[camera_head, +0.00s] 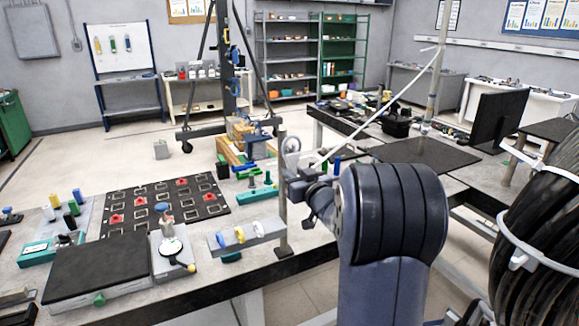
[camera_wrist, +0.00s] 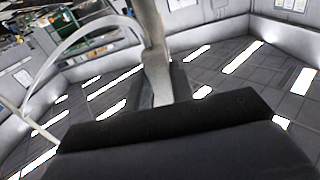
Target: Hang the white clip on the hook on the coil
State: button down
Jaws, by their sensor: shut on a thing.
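The black coil (camera_head: 545,215) is at the right edge of the head view, partly cut off. A white band runs across it, with a small white hook-like piece (camera_head: 521,260) on its front. My gripper (camera_head: 307,188) is left of the coil, well apart from it, and partly hidden by my arm. In the wrist view, my gripper (camera_wrist: 162,88) is shut on the pale stem of the white clip (camera_wrist: 155,62). A thin white strip curves left from that stem. In the head view, the clip's long thin white strip (camera_head: 385,108) slants up and right from my gripper.
A bench (camera_head: 220,278) at left and front holds a dark slotted board (camera_head: 165,203), a dial gauge (camera_head: 171,246) and a black pad (camera_head: 98,268). Another bench behind my arm carries a dark mat (camera_head: 425,152) and a monitor (camera_head: 497,122). Floor is open at far left.

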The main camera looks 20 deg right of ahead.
aim_at(293, 172)
jog(key=shift+s, duration=0.2)
jog(key=shift+s, duration=1.3)
jog(key=shift+s+d, duration=0.1)
jog(key=shift+s, duration=0.55)
